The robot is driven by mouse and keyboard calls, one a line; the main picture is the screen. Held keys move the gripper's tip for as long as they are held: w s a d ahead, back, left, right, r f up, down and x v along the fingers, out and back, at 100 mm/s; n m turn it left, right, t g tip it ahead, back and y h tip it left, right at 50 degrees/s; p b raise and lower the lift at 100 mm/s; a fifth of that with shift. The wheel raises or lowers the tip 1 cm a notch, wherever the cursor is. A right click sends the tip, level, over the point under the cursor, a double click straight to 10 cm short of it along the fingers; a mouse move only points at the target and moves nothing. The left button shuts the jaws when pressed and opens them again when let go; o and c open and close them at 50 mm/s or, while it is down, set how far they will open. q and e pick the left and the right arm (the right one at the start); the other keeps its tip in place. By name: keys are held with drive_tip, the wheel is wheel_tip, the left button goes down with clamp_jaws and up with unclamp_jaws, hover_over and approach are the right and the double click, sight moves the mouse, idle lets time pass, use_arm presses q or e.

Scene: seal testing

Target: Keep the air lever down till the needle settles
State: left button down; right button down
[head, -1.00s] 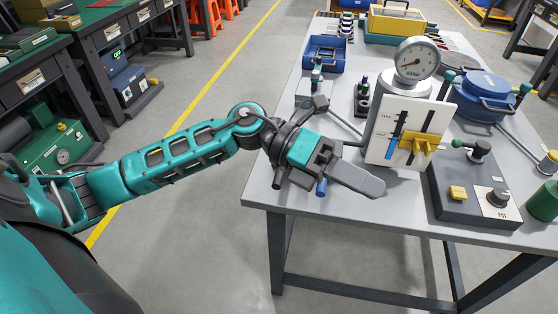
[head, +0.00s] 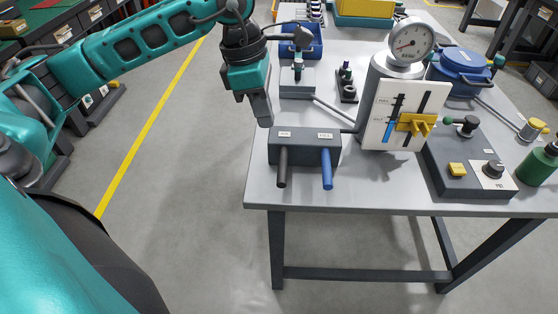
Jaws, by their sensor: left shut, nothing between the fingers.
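A dark grey lever box (head: 304,153) sits at the table's near left edge. A dark lever (head: 283,168) and a blue lever (head: 326,170) stick out of its front and point down toward me. Their small white labels are too small to read surely. My left gripper (head: 265,121) points down, shut and empty, by the box's back left corner, apart from both levers. The round dial (head: 411,41) stands on a grey cylinder (head: 385,73), with its needle pointing left. My right gripper is not in view.
A white panel (head: 403,112) with a blue bar and yellow slider stands right of the box. A grey control box (head: 466,165) and a green bottle (head: 538,166) are further right. A blue tray (head: 304,44) and small fittings lie behind. The table's front strip is clear.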

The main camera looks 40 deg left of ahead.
sight(281, 174)
use_arm(q)
drive_tip(key=shift+a+r, duration=0.1)
drive_tip(key=shift+a, duration=0.05)
drive_tip(key=x, duration=1.4)
